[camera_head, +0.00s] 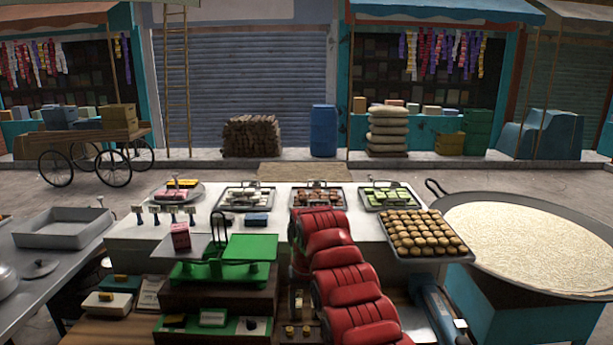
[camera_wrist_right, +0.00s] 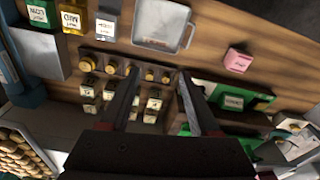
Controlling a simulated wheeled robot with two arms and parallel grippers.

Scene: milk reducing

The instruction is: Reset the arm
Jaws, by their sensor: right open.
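My right arm (camera_head: 345,270) reaches up from the lower right of the head view as a row of red segments. My right gripper (camera_wrist_right: 157,82) shows in the wrist view with its two dark fingers apart and nothing between them. It is above a wooden surface with several small labelled pieces and brass knobs (camera_wrist_right: 115,70). In the head view the fingers are mostly hidden by the red arm. My left gripper is not in view.
A green scale (camera_head: 225,262) with a pink block (camera_head: 180,237) stands left of the arm. A tray of brown balls (camera_head: 428,251) and a large pan of white liquid (camera_head: 530,240) are to the right. Trays of sweets (camera_head: 318,210) line the back of the white counter.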

